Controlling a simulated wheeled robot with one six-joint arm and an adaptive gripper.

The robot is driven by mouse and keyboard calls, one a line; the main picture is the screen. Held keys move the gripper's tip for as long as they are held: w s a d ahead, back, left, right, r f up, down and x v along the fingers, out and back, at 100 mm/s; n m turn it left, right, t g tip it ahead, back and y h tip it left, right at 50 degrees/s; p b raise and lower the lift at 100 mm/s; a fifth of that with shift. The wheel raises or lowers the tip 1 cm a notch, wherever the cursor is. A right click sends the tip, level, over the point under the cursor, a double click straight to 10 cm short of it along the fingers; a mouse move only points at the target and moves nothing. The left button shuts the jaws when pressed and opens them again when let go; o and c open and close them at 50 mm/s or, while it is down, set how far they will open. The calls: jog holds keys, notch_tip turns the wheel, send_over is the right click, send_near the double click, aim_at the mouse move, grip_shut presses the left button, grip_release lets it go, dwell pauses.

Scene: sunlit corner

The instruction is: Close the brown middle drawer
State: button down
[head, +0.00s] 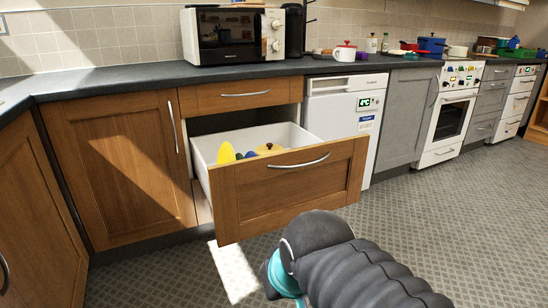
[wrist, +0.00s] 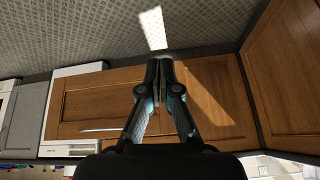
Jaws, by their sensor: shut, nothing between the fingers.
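The brown middle drawer is pulled well out from its cabinet, with its wooden front (head: 290,185) and curved metal handle (head: 299,163) facing the room. Its white box (head: 215,150) is open at the top and holds yellow and blue items. In the wrist view, which looks upside down, the wooden front (wrist: 85,100) fills the middle. My gripper (wrist: 160,65) is shut and empty, with its fingers in front of that panel. I cannot tell whether they touch it. In the head view my arm is at the lower right and the fingertips are hidden.
A shut top drawer (head: 240,95) is above. A brown cabinet door (head: 120,165) is at left, a white dishwasher (head: 345,115) at right. The dark worktop (head: 130,80) carries a microwave (head: 235,37). The patterned floor (head: 440,230) is clear at right.

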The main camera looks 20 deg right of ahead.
jog(key=w+d+r+m+y+b, duration=0.1)
jog(key=w+d+r+m, duration=0.15)
jog(key=w+m, duration=0.6)
jog(key=m+t+b, duration=0.4)
jog(key=m+t, duration=0.2)
jog(key=m, duration=2)
send_near(307, 155)
jog(key=shift+h, duration=0.3)
jog(key=x, duration=0.5)
jog(key=shift+w+a+f, duration=0.1)
jog(key=shift+a+f, duration=0.2)
jog(key=shift+f, duration=0.05)
jog(key=shift+w+f, duration=0.25)
jog(key=shift+w, duration=0.3)
